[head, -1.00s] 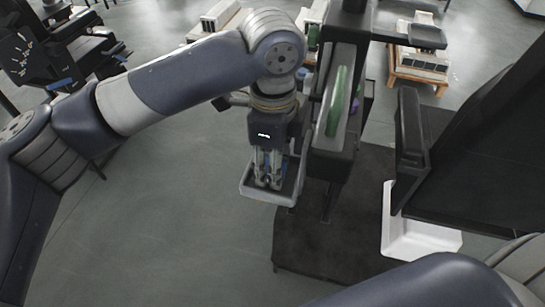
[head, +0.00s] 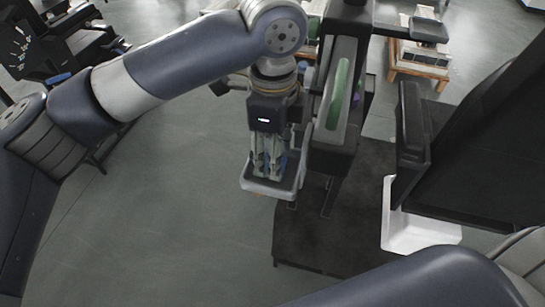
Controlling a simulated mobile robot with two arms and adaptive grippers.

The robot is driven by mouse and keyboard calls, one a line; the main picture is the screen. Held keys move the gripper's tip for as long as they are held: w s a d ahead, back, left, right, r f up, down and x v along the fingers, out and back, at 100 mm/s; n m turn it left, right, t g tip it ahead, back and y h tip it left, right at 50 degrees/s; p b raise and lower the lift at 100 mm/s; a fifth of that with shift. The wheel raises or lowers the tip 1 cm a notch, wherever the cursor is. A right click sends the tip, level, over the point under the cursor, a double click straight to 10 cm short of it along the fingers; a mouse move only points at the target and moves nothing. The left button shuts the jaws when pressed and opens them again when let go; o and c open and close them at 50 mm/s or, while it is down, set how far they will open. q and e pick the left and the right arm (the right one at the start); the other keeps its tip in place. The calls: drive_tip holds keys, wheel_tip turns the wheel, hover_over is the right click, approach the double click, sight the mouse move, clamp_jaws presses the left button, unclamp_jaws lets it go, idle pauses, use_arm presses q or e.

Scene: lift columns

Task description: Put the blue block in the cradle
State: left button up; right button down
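My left gripper (head: 267,176) points straight down over a small grey tray-like holder (head: 256,186) in the head view. Its fingertips are inside the holder's rim. Blue parts of the blue block (head: 282,164) show beside and behind the fingers. The fingers hide most of the block. I cannot tell whether they are closed on it or whether it touches the holder's floor. I cannot tell for sure whether this holder is the cradle. My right gripper is out of view.
A dark column with a long green piece (head: 341,88) stands just right of the holder. A white tray (head: 420,234) and a large black panel (head: 480,150) are at right. Wooden pallets (head: 418,72) lie behind. The floor at left is open.

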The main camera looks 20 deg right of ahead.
use_arm(q)
wheel_tip(320, 180, up, 10)
drive_tip(key=b, duration=0.1)
